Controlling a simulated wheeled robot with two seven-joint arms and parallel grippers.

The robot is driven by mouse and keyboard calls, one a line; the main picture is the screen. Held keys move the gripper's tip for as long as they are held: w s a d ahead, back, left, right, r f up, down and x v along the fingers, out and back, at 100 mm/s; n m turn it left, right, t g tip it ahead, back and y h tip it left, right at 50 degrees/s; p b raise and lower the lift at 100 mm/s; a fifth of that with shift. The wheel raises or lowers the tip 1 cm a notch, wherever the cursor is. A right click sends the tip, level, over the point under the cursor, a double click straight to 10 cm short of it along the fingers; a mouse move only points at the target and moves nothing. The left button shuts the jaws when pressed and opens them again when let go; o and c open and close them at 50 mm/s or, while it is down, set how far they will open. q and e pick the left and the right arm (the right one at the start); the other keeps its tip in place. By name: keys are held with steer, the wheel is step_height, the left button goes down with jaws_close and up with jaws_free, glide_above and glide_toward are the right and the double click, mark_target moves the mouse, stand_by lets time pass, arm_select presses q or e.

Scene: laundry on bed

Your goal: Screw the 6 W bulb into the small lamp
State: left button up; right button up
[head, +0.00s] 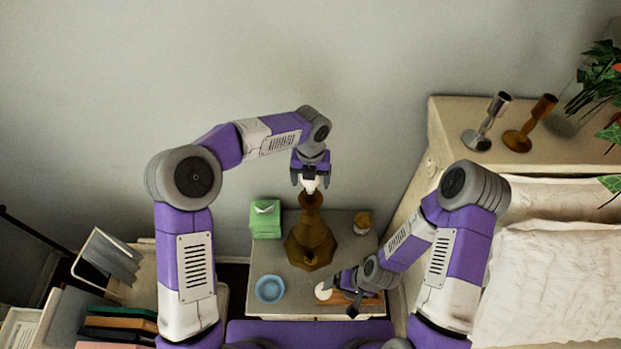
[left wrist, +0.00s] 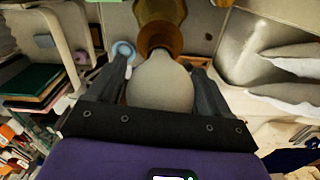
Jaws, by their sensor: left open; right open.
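The small brown lamp (head: 311,243) stands upright on the nightstand. A white bulb (head: 309,186) sits at the lamp's top opening; it fills the middle of the left wrist view (left wrist: 160,82), with its narrow end at the brown socket (left wrist: 160,38). I cannot read any wattage on it or see how deep it sits. My left gripper (head: 310,182) is open, pointing down, with one finger on each side of the bulb. My right gripper (head: 354,303) is open and low over the nightstand's front right, beside a round white thing (head: 323,291), perhaps another bulb, on a brown wooden piece.
The nightstand (head: 285,296) also holds a green tissue box (head: 266,219), a blue bowl (head: 269,289) and a small amber jar (head: 362,222). Two candlesticks (head: 483,124) stand on the cabinet at right. The bed (head: 545,275) lies right, books (head: 120,322) lower left.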

arm_select(q)
steer(key=n, duration=0.7)
steer(key=shift+b, duration=0.35)
steer(key=n, duration=0.4)
steer(key=n+b, duration=0.1)
steer(key=n, duration=1.5)
steer(key=shift+b, duration=0.4)
steer(key=c, duration=0.9)
steer(key=o, duration=1.1)
steer(key=shift+o, duration=0.2)
